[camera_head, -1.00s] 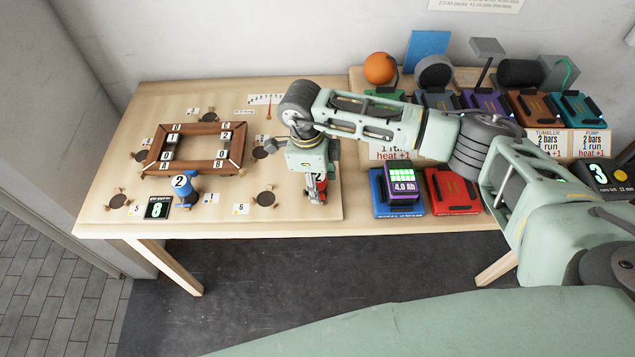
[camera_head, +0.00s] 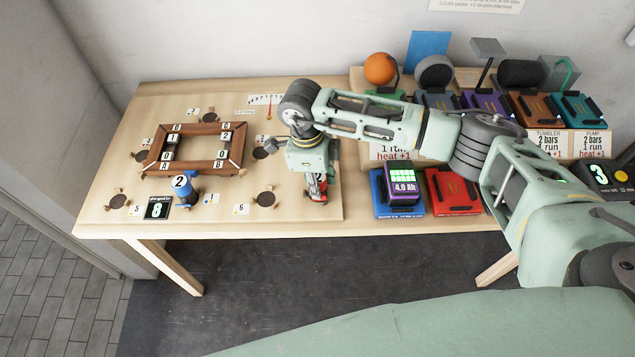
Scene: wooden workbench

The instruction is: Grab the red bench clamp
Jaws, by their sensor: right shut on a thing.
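The red bench clamp (camera_head: 316,192) shows as a small red piece with part of a white number label, at the right side of the board on the workbench. Most of it is hidden by my right gripper (camera_head: 317,182). My right gripper points down from above and is shut on the clamp. I cannot tell whether the clamp touches the board. My left gripper is not in view.
A blue clamp (camera_head: 184,190) labelled 2 stands by a wooden frame (camera_head: 194,148) with number tags. Dark round holes (camera_head: 266,199) dot the board. A battery (camera_head: 403,188) sits on a blue base (camera_head: 383,207), beside a red base (camera_head: 452,192). Several devices stand at the back right.

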